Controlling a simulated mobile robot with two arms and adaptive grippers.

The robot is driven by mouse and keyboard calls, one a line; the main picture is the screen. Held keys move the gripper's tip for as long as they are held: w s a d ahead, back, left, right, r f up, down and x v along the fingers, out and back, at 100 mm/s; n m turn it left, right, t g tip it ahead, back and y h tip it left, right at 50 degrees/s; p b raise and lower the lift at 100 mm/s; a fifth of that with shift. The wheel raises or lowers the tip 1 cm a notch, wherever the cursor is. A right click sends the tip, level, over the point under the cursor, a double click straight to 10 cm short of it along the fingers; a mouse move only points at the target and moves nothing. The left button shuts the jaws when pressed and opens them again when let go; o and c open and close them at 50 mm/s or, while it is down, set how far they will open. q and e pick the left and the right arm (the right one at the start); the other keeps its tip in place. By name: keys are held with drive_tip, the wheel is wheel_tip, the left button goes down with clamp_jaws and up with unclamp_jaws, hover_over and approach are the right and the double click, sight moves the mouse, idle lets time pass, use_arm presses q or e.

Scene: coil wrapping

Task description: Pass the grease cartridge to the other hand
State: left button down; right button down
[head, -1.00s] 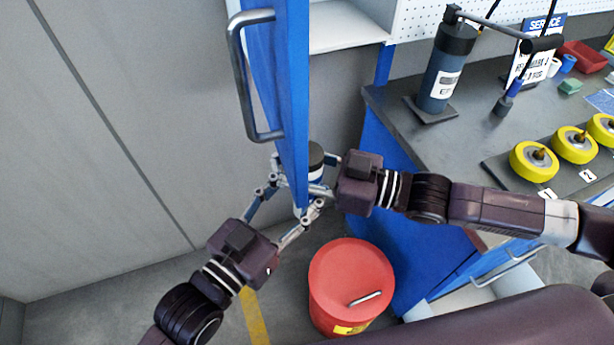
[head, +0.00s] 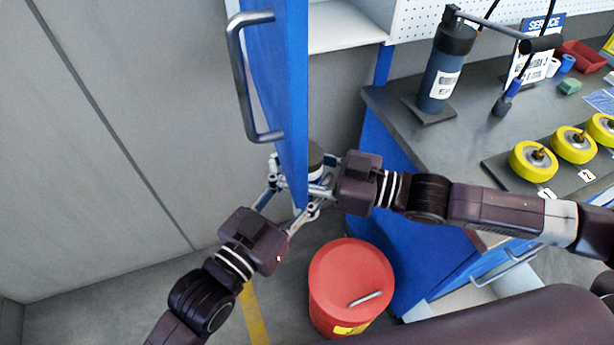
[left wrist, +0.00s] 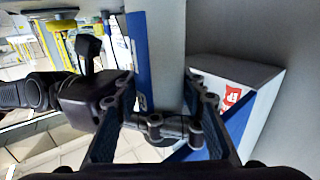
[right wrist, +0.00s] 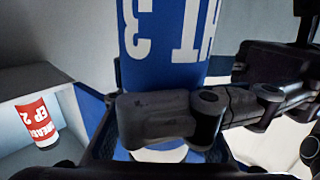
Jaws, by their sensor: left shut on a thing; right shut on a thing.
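The grease cartridge (head: 315,158) shows its dark cap and a pale band behind the blue door's edge in the head view; the rest is hidden. In the right wrist view the cartridge (right wrist: 165,45) is blue with large white lettering. My right gripper (head: 326,178) is shut on it from the right. My left gripper (head: 294,198) reaches up from the lower left and is shut on it too, its fingers partly behind the door. In the left wrist view a blue strip (left wrist: 140,60) shows between the fingers.
A blue door (head: 285,90) with a grey handle stands in front of the hands. A red bin (head: 350,270) stands below. The workbench (head: 400,105) is at right. A second cartridge with a red label (right wrist: 38,120) stands to the left in the right wrist view.

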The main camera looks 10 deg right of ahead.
drive_tip(key=c, duration=1.3)
unclamp_jaws()
drive_tip(key=shift+d, duration=0.15)
